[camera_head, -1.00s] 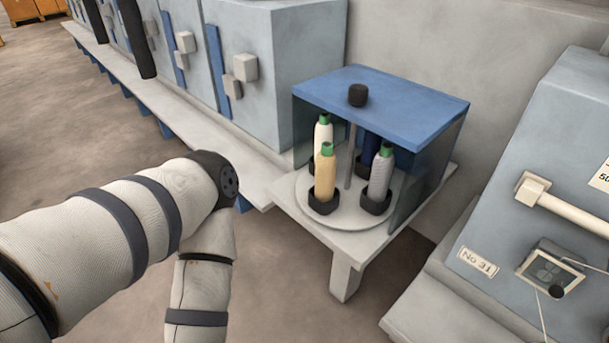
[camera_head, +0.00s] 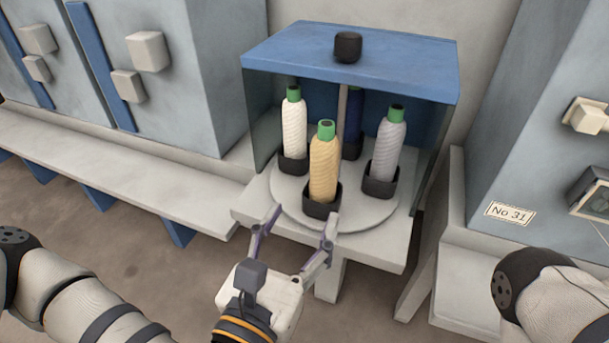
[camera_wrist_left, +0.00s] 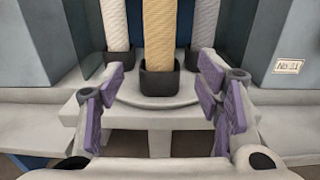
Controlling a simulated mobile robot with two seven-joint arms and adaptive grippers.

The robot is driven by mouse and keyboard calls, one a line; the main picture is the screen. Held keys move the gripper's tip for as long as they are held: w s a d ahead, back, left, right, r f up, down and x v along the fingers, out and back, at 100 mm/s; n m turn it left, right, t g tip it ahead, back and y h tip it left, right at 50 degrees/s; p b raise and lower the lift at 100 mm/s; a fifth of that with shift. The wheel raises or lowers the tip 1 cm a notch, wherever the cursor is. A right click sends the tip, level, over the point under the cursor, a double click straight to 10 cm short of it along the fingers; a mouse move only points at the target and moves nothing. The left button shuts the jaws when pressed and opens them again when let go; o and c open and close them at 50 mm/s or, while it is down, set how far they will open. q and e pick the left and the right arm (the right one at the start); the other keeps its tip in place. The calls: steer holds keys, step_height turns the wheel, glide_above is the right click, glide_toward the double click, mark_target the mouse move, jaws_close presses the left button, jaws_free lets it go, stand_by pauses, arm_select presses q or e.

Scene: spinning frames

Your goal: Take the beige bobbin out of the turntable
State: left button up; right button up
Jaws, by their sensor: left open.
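The beige bobbin (camera_head: 324,165) has a green top and stands upright in a black cup (camera_head: 322,205) at the front of the round white turntable (camera_head: 280,190). It also shows in the left wrist view (camera_wrist_left: 159,40), centred, its top cut off. My left gripper (camera_head: 299,228) is open and empty in front of and below the beige bobbin, near the turntable's front edge. Its purple-padded fingers (camera_wrist_left: 160,97) are spread to either side of the bobbin's cup in the left wrist view, apart from it. My right gripper is not in view; part of my right arm shows at the lower right.
A white bobbin (camera_head: 294,125), a grey bobbin (camera_head: 388,148) and a dark blue bobbin (camera_head: 353,125) stand in cups on the turntable. A blue roof (camera_head: 390,65) with a black knob and glassy side panels encloses it. Grey-blue machines stand left and right. The front is open.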

mark_target(319, 181)
arm_select(q)
steer(key=x, duration=0.7)
steer(key=r+x, duration=0.1)
steer(key=x, duration=0.2)
steer(key=shift+w+d, duration=0.15)
steer(key=shift+w, duration=0.15)
steer(key=c, duration=1.3)
